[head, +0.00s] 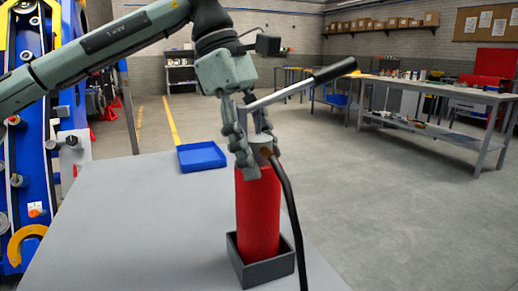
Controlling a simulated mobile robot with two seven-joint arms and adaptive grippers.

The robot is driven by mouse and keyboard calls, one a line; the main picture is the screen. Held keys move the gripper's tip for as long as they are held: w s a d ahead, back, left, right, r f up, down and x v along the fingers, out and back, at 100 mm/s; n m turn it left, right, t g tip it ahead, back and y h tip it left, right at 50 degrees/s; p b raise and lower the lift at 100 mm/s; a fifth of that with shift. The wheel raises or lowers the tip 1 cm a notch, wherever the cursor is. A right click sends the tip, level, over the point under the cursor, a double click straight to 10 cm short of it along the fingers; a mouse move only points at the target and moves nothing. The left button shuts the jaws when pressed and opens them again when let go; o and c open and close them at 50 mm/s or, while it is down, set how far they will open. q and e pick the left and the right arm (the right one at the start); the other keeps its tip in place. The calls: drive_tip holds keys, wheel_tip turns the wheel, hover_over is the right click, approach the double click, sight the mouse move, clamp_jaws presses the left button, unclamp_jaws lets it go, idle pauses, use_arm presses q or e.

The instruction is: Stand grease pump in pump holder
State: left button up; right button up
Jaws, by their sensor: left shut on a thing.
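The grease pump (258,212) has a red cylinder, a metal head, a long lever with a black grip and a black hose. It is upright, with its lower end inside the walls of the dark square pump holder (268,272) on the grey table. Whether its base touches the holder floor is hidden by the front wall. My left gripper (250,160) comes down from above and is shut on the pump around its top. The lever points up to the right and the hose hangs down the right side. My right gripper is not in view.
A blue tray (202,156) lies at the table's far edge. The grey table (140,235) is clear left of the holder. A blue machine (35,130) stands at the left. A workbench (440,90) with small items stands across the floor at the right.

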use_arm(q)
drive_tip(key=shift+f, duration=0.15)
idle(0.7)
drive_tip(key=o, duration=1.9)
drive_tip(key=shift+o, duration=0.3)
drive_tip(key=shift+f, duration=0.3)
drive_tip(key=v, duration=1.2)
drive_tip(key=shift+r, duration=0.2)
